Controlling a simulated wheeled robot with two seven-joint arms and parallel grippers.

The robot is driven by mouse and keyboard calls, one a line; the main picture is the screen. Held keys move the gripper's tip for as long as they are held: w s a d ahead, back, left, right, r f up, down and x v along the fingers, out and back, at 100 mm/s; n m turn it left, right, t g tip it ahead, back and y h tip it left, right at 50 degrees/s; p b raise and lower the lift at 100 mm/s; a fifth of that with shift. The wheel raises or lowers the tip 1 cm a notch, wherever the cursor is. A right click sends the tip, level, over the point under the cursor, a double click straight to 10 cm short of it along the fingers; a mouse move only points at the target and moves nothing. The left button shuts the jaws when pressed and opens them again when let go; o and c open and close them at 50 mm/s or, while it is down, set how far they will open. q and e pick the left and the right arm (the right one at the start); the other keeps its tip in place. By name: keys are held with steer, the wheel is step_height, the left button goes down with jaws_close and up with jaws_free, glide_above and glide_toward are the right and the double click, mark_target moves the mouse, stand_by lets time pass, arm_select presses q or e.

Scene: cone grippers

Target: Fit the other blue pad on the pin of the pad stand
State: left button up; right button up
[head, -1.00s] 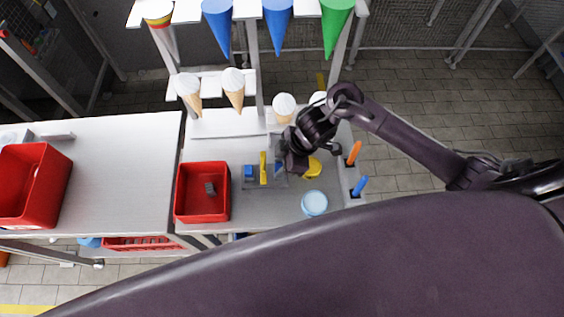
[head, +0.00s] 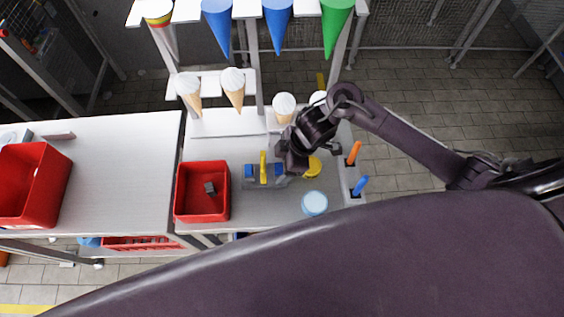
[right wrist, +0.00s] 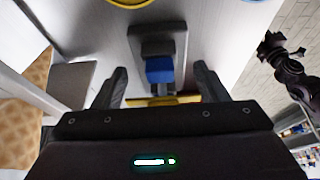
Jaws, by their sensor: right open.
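The pad stand is a low grey base (right wrist: 157,30) with an upright yellow piece (head: 263,167) in its middle. One blue pad (head: 249,171) sits left of the yellow piece. The other blue pad (head: 278,169) sits on its right, close against it. This pad also shows in the right wrist view (right wrist: 159,71), on the grey stand between my spread fingers. My right gripper (right wrist: 160,82) is open around it, with gaps on both sides. In the head view the right gripper (head: 286,165) is just right of the pad. The pin itself is hidden. My left gripper is out of view.
A red bin (head: 178,203) holding a small grey piece stands left of the stand. A yellow round thing (head: 315,166) and a light blue disc (head: 314,203) lie to the right. Orange (head: 354,153) and blue (head: 360,185) handles stand at the right edge. Cones hang behind.

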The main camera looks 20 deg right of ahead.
steer(key=shift+r, duration=0.15)
steer(key=shift+r+p, duration=1.15)
steer(key=shift+p, duration=0.3)
steer(key=shift+r, duration=1.2)
